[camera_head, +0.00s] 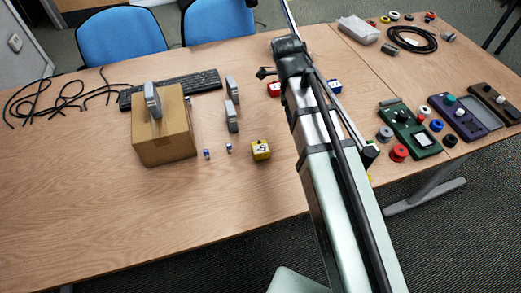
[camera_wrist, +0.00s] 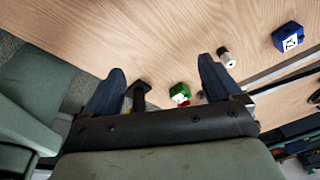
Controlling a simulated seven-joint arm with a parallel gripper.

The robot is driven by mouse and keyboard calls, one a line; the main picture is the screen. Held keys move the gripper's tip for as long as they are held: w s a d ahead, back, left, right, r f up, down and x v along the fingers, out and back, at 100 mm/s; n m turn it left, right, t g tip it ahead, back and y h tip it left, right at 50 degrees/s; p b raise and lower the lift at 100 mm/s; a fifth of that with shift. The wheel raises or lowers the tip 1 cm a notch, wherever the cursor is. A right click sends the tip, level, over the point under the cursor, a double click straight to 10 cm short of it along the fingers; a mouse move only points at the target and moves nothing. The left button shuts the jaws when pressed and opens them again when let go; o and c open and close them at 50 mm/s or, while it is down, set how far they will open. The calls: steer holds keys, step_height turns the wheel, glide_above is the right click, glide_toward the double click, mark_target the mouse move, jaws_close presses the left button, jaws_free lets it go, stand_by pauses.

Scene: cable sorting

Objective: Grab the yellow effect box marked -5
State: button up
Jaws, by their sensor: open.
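The yellow effect box (camera_head: 261,150) sits on the wooden table in the head view, left of my arm, with a dark "-5" on its front face and a dark knob on top. I cannot make it out for certain in the wrist view. My gripper (camera_wrist: 160,67) shows in the wrist view with its two dark fingers spread wide and nothing held between them.
A cardboard box (camera_head: 165,135) and small blue-white cylinders stand left of the yellow box. A red box (camera_head: 274,89) and a blue box (camera_head: 335,86) lie farther back. In the wrist view a green box (camera_wrist: 180,92) and blue box (camera_wrist: 288,37) show. The front-left table is clear.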

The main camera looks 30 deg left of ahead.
mark_target(260, 147)
steer(key=s+a+f+n+g+y, duration=0.1)
steer(key=s+a+f+n+y, duration=0.15)
steer(key=s+a+n, duration=0.55)
steer(key=f, duration=0.3)
steer(key=f+m, duration=0.1)
steer(key=f, duration=0.2)
steer(key=f+m, duration=0.1)
steer(key=f, duration=0.2)
steer(key=shift+w+a+f+h, duration=0.15)
steer(key=shift+w+a+h, duration=0.1)
steer(key=shift+w+a, duration=0.15)
steer(key=shift+w+d+f, duration=0.15)
steer(key=shift+f, duration=0.85)
steer(key=shift+w+d+f, duration=0.1)
steer(key=shift+d+f, duration=0.05)
steer(key=shift+f, duration=1.45)
steer(key=c, duration=1.1)
steer(key=shift+c, duration=0.2)
